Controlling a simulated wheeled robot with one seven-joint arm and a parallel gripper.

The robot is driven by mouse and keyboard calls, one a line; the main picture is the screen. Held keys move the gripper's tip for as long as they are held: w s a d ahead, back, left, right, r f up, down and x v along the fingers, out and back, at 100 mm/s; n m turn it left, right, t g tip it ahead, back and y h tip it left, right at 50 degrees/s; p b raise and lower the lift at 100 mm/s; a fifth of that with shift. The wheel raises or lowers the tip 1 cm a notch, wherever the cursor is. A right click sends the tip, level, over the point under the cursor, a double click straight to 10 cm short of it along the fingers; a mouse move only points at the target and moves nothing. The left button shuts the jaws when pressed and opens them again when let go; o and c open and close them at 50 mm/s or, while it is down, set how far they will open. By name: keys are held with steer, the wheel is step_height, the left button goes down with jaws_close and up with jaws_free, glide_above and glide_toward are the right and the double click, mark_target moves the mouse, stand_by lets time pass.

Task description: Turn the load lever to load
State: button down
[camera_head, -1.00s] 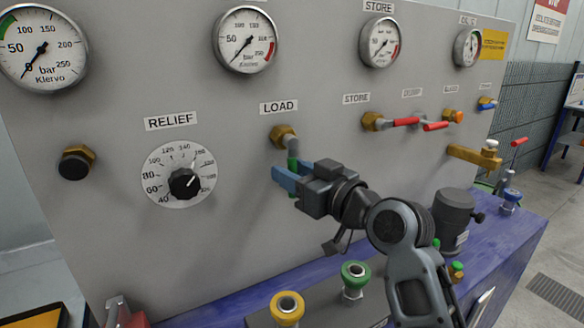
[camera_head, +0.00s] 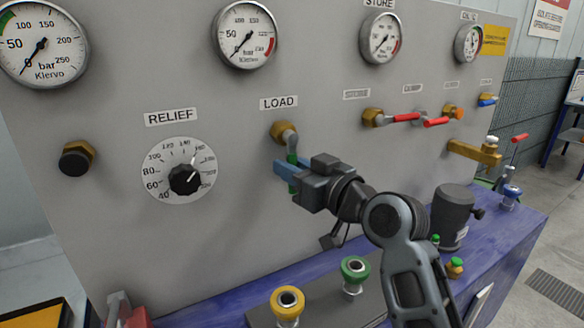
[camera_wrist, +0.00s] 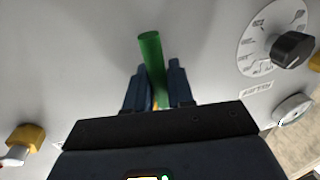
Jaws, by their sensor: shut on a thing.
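The load lever (camera_head: 291,152) hangs down from its brass fitting (camera_head: 281,131) under the LOAD label (camera_head: 279,103) on the grey panel. Its grip is green. My gripper (camera_head: 284,172) has blue fingers and is shut on the green grip from the front right. In the wrist view the green grip (camera_wrist: 151,60) sits between the two dark blue fingers (camera_wrist: 154,85), its end sticking out past them. The lower part of the lever is hidden behind my fingers in the head view.
The RELIEF dial (camera_head: 180,171) is left of the lever. Red-handled levers (camera_head: 405,117) are to the right. Yellow (camera_head: 287,302) and green (camera_head: 355,269) ringed fittings stand below my gripper. A dark cylinder (camera_head: 453,215) stands at right on the blue bench top. Gauges line the panel's top.

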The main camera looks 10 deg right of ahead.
steer(key=shift+d+b, duration=0.1)
steer(key=shift+b, duration=0.2)
steer(key=shift+w+d+f+n+b, duration=0.1)
steer(key=shift+d+n+b, duration=0.15)
steer(key=shift+n+b, duration=0.35)
steer(key=d+r+n+b, duration=0.1)
steer(key=n+b, duration=0.1)
steer(key=n, duration=0.1)
steer(key=w+d+r+n+h+b, duration=0.1)
steer(key=n+b, duration=0.1)
steer(key=n, duration=0.1)
steer(key=d+r+n+h+b, duration=0.1)
steer(key=d+n+b, duration=0.1)
steer(key=n, duration=0.2)
steer(key=shift+w+r+g, duration=0.1)
steer(key=shift+w+g, duration=0.15)
steer(key=shift+g, duration=0.15)
steer(key=shift+d+r+n+h+b, duration=0.25)
steer(key=shift+r+n+h+b, duration=0.25)
steer(key=shift+n, duration=0.6)
steer(key=shift+w+r+n+h, duration=0.1)
steer(key=shift+r+n+h, duration=0.3)
steer(key=shift+r+n, duration=0.5)
steer(key=shift+f+n, duration=0.1)
steer(key=shift+n, duration=0.2)
